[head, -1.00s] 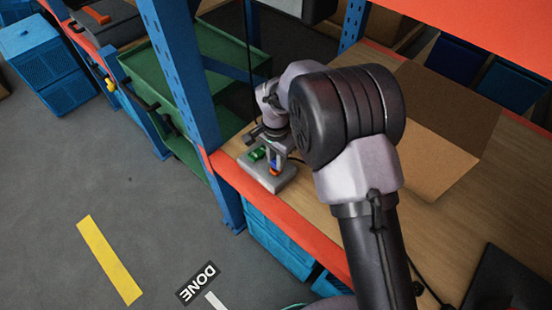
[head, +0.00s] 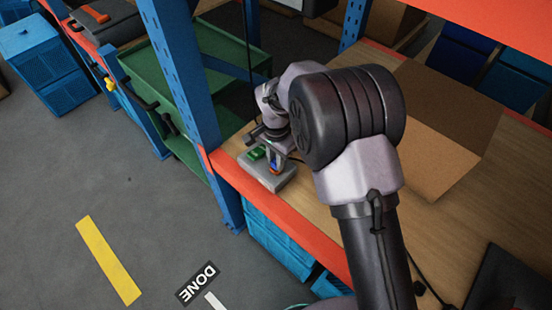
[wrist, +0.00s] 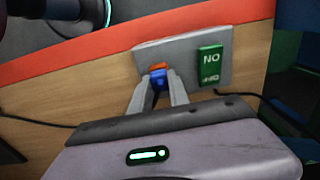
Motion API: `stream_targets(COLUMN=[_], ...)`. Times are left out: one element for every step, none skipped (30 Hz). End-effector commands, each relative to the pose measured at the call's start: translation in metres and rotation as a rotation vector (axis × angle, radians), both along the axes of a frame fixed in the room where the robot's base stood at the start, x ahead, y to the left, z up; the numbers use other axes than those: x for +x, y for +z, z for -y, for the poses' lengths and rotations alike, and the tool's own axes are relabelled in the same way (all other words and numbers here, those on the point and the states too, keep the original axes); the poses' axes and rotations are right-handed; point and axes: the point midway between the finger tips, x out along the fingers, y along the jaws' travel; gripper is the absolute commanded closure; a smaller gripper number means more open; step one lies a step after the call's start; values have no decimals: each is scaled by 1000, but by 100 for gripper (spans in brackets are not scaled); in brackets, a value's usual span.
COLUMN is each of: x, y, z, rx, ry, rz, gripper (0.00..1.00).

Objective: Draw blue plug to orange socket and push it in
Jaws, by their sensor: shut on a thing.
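The blue plug (wrist: 158,78) is between the two fingertips of my gripper (wrist: 159,88) in the wrist view, and the gripper is shut on it. The orange socket (wrist: 159,66) shows right beyond the plug, on a grey panel (wrist: 180,49). Plug and socket look lined up and very close; I cannot tell how deep the plug sits. In the head view my gripper (head: 275,160) is over the grey panel (head: 268,184) near the shelf's front edge, and the blue plug (head: 274,168) shows small between its fingers.
A black cable (wrist: 255,102) lies on the wooden shelf. A blue rack post (head: 182,75) stands left of my gripper, and an open cardboard box (head: 440,130) is to the right.

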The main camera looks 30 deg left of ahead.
Motion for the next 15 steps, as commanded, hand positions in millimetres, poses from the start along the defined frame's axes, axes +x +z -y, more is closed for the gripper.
stream_targets(x=[0, 0, 0, 0, 0, 0, 0, 0, 0, 0, 0, 0, 0, 0, 0], y=[-3, -4, -5, -6, -7, -8, -9, -10, -11, -10, -10, -9, -9, -9, -9], z=[0, 0, 0, 0, 0, 0, 0, 0, 0, 0, 0, 0, 0, 0, 0], rx=[0, 0, 0, 0, 0, 0, 0, 0, 0, 0, 0, 0, 0, 0, 0], ry=[0, 0, 0, 0, 0, 0, 0, 0, 0, 0, 0, 0, 0, 0, 0], rz=[0, 0, 0, 0, 0, 0, 0, 0, 0, 0, 0, 0, 0, 0, 0], gripper=[100, 100, 100, 100, 100, 100, 100, 100, 100, 72, 67, 59, 53, 53, 53])
